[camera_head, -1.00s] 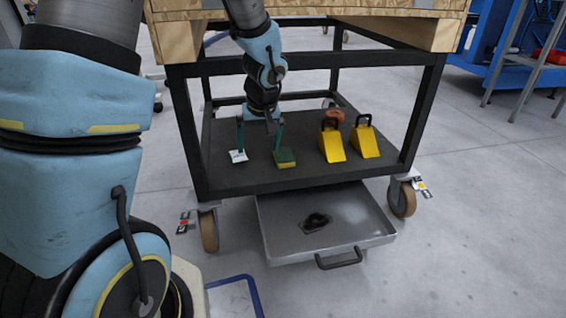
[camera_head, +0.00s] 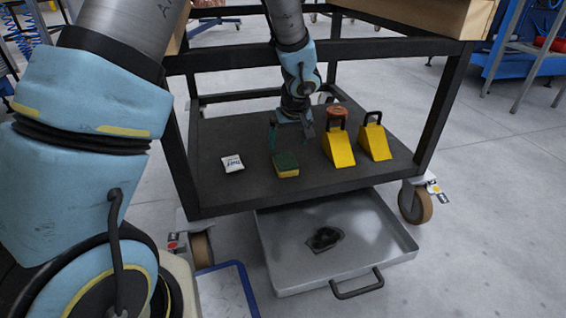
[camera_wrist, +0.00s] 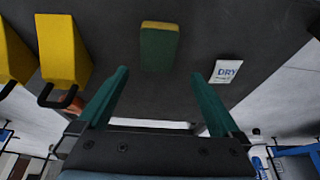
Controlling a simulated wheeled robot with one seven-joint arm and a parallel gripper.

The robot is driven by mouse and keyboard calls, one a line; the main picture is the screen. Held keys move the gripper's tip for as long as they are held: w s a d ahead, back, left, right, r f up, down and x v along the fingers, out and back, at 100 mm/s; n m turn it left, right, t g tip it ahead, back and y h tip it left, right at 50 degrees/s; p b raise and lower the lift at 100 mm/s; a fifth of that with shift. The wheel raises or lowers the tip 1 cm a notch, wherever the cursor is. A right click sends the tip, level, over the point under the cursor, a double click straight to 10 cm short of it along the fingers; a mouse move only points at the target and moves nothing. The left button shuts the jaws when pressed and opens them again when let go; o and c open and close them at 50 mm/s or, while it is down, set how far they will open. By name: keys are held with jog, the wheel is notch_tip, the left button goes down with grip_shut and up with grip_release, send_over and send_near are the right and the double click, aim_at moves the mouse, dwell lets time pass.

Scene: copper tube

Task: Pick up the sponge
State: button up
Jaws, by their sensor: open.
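The sponge (camera_head: 285,165) is a small block, dark green on top and yellow below. It lies on the black lower shelf of the cart. In the wrist view the sponge (camera_wrist: 159,46) is ahead of the fingertips, roughly centred between them and apart from them. My gripper (camera_head: 291,128) hangs over the shelf behind the sponge in the head view. In the wrist view my gripper (camera_wrist: 158,74) has its two green fingers wide apart with nothing between them.
A white packet (camera_head: 232,163) lies left of the sponge. Two yellow wedges with black handles, one nearer (camera_head: 338,148) and one farther right (camera_head: 374,138), stand to its right. Black frame posts bound the shelf (camera_head: 225,190). A grey tray (camera_head: 287,285) sits below.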

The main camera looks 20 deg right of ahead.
aim_at(286, 161)
jog(key=b+x, duration=0.1)
jog(key=x, duration=0.3)
jog(key=shift+f, duration=0.15)
jog(key=shift+d+b+x, duration=0.1)
jog(key=shift+b+x, duration=0.65)
jog(key=shift+x, duration=0.55)
jog(key=shift+d+b+x, duration=0.15)
jog(key=shift+b+x, duration=0.6)
jog(key=shift+x, duration=0.6)
jog(key=shift+f+b, duration=0.25)
jog(key=shift+b, duration=0.25)
jog(key=c, duration=1.2)
